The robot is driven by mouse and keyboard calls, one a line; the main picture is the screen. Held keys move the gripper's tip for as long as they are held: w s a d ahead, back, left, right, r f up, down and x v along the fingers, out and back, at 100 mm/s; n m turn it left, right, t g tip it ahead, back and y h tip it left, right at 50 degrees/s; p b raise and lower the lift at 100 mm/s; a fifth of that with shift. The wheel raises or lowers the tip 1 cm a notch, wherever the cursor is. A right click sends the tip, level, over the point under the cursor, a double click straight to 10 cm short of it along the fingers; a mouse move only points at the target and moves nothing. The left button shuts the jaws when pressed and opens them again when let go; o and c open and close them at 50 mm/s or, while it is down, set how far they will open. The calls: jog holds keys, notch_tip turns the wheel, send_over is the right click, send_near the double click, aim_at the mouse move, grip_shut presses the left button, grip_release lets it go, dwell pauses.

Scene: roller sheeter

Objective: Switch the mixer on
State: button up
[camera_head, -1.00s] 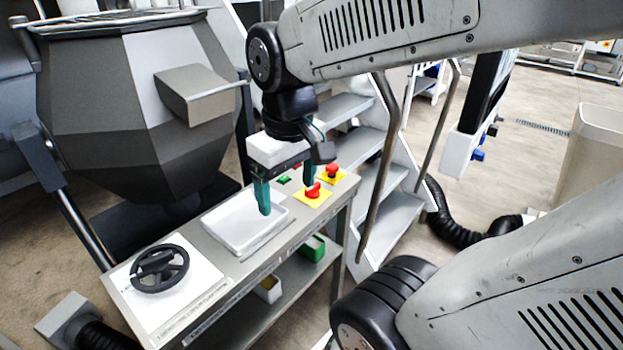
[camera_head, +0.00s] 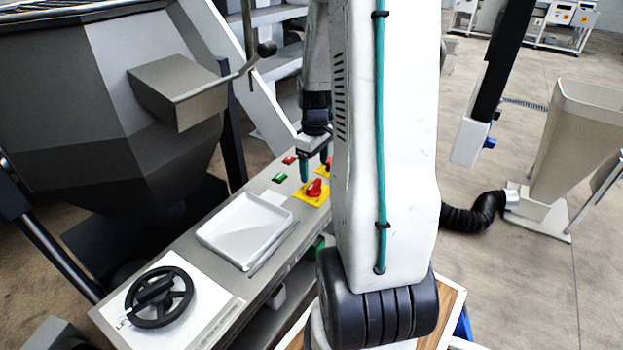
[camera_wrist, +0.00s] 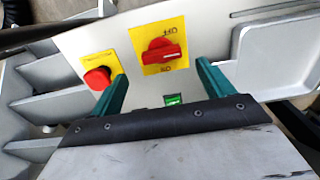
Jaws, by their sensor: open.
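A red rotary switch (camera_head: 314,188) sits on a yellow plate on the grey control bench. In the wrist view the rotary switch (camera_wrist: 163,53) lies between and beyond my fingertips, its handle roughly crosswise, with small upside-down labels above and below it. My gripper (camera_head: 314,172) is open and empty, its teal fingers pointing down by the switch; in the wrist view my gripper (camera_wrist: 161,72) shows both fingers apart, with no clear contact. A green button (camera_head: 280,178) and a red button (camera_head: 289,160) are beside it. A red mushroom button (camera_wrist: 97,79) stands left of the switch in the wrist view.
A white tray (camera_head: 226,240) and a black handwheel (camera_head: 158,298) are on the bench. A large grey faceted vessel (camera_head: 90,110) stands left, with a box and rod (camera_head: 180,92) jutting out. Metal steps (camera_head: 275,45) rise behind. Floor at right is mostly open, with a black hose (camera_head: 475,217).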

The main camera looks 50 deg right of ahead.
aim_at(314, 184)
notch_tip(314, 184, down, 6)
jog(key=shift+a+r, duration=0.1)
jog(key=shift+r, duration=0.05)
jog(key=c, duration=1)
